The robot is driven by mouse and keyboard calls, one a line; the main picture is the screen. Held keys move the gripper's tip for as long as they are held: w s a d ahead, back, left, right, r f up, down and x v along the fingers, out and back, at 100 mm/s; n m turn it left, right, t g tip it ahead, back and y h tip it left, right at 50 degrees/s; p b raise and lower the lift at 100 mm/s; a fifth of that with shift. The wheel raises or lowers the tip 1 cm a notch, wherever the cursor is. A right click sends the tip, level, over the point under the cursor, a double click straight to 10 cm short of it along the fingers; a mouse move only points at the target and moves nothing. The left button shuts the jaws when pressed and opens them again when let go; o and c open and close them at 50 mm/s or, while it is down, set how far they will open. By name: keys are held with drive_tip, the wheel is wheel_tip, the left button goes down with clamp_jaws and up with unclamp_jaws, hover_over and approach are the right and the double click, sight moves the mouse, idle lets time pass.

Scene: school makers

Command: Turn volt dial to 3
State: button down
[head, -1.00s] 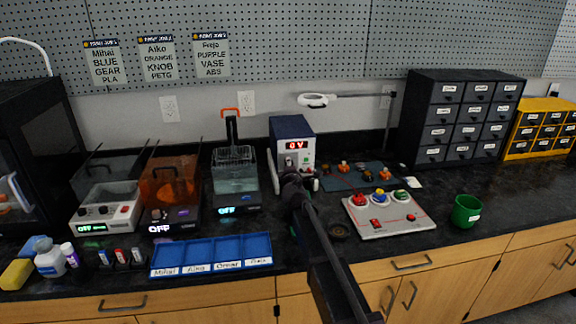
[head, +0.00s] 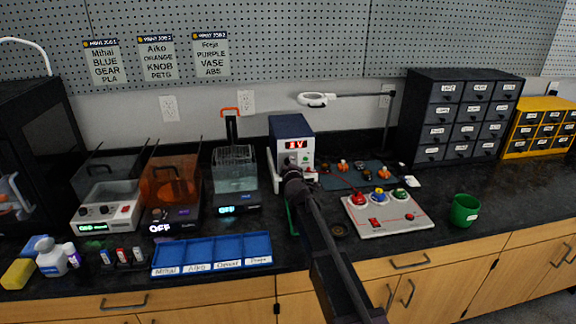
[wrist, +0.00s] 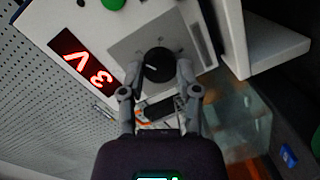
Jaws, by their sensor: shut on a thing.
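The volt dial (wrist: 158,64) is a round black knob on the pale front of the power supply (head: 291,140). In the wrist view my gripper (wrist: 159,72) has a fingertip on each side of it and is shut on it. The red display (wrist: 84,68) reads 3 V, tilted in that view. The same display (head: 296,144) glows red in the head view. There my gripper (head: 291,174) is at the front of the supply and hides the dial.
A heated-bath unit (head: 235,178) stands just left of the supply. A blue divided tray (head: 212,267) lies in front of it. A control board with colored buttons (head: 388,222) and a green cup (head: 465,210) are to the right.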

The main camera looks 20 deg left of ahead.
drive_tip(key=shift+c, duration=1.5)
unclamp_jaws()
